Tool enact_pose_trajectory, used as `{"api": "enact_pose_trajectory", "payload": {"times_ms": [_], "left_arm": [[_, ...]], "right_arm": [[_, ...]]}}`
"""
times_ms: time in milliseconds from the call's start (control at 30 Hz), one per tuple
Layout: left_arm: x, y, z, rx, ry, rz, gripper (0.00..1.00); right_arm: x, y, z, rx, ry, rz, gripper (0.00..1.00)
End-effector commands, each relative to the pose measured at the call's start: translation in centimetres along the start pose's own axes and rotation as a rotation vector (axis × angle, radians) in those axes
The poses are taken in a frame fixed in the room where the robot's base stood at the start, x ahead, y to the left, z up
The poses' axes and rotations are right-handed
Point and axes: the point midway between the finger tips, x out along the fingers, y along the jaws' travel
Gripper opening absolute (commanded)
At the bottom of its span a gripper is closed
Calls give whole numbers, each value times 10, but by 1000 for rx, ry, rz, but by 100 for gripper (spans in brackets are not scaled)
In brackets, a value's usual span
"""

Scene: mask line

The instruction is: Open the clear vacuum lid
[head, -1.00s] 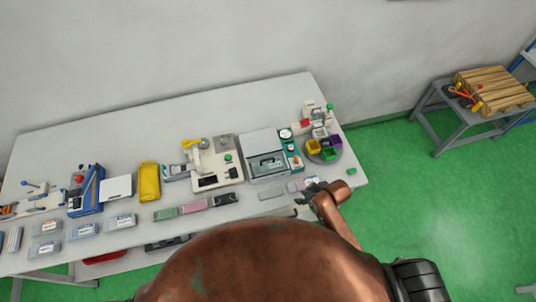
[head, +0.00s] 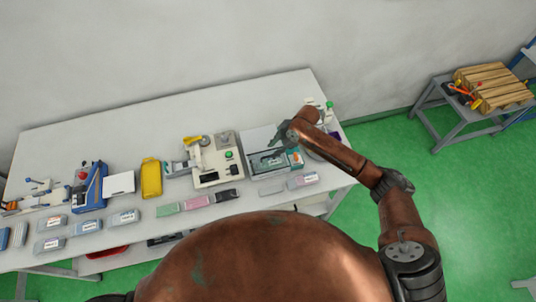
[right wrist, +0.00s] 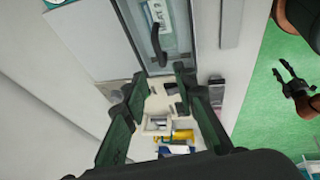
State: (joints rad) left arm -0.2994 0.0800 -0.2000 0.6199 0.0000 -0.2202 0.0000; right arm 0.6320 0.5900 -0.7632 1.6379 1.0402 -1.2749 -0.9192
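My right gripper (head: 277,143) is over the machine. In the right wrist view its fingers (right wrist: 158,88) are spread with the handle just beyond them; I see no grip on it. My left gripper (right wrist: 287,72) shows at the right of the wrist view, fingers apart, over the floor side.
A cream device (head: 209,172) stands left of the machine, with a yellow case (head: 151,179) and blue device (head: 89,186) further left. Flat cases (head: 303,180) lie along the front edge. Small bins behind my right arm are mostly hidden.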

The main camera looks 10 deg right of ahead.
Motion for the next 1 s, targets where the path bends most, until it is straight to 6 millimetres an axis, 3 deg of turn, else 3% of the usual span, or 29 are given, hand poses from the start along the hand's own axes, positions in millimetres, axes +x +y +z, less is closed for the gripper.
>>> {"api": "enact_pose_trajectory", "payload": {"times_ms": [400,767,1000], "left_arm": [[-11,0,-1,0,0,0,40],[-11,0,-1,0,0,0,40],[-11,0,-1,0,0,0,40]], "right_arm": [[59,-1,-1,3,1,-2,26],[66,-1,0,2,0,0,26],[66,-1,0,2,0,0,11]]}}
